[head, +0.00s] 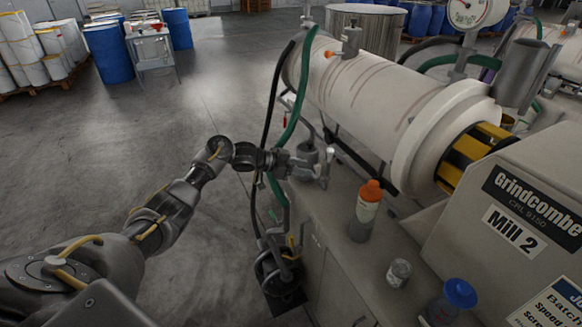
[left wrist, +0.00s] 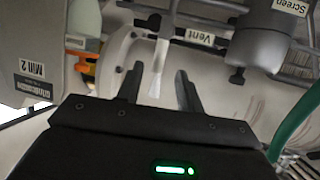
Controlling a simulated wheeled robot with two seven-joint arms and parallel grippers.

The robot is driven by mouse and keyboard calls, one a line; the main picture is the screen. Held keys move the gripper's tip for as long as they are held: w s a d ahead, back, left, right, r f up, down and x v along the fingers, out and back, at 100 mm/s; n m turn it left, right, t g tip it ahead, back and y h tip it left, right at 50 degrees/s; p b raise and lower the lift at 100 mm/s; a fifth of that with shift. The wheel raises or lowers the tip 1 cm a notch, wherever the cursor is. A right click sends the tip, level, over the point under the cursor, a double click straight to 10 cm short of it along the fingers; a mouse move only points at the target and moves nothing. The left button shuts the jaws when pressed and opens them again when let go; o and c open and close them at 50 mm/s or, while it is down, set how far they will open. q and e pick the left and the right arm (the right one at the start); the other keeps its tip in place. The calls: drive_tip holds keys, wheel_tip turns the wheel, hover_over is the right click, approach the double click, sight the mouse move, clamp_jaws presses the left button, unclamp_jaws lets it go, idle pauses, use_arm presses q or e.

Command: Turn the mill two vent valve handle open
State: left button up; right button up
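In the left wrist view, which is upside down, a pale flat lever (left wrist: 158,68) beside the tag "Vent" (left wrist: 200,38) appears to be the vent valve handle. My left gripper (left wrist: 158,84) is open. Its two dark fingers stand on either side of the lever in the picture; I see no contact and cannot tell the depth. In the head view my left gripper (head: 277,160) is at the near side of mill two (head: 365,85), by a small metal cylinder (head: 306,160). My right gripper is not in view.
Green and black hoses (head: 295,95) hang close to my left gripper. A grey bottle with an orange cap (head: 362,218), a small jar (head: 398,272) and a blue-lidded jar (head: 457,298) stand on the bench. The "Screen" cylinder (left wrist: 262,45) is beside the vent.

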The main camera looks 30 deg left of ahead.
use_arm(q)
drive_tip(key=v, duration=0.4)
drive_tip(key=shift+s+a+r+b, duration=0.15)
drive_tip(key=shift+s+a+b, duration=0.1)
drive_tip(key=shift+s+b, duration=0.1)
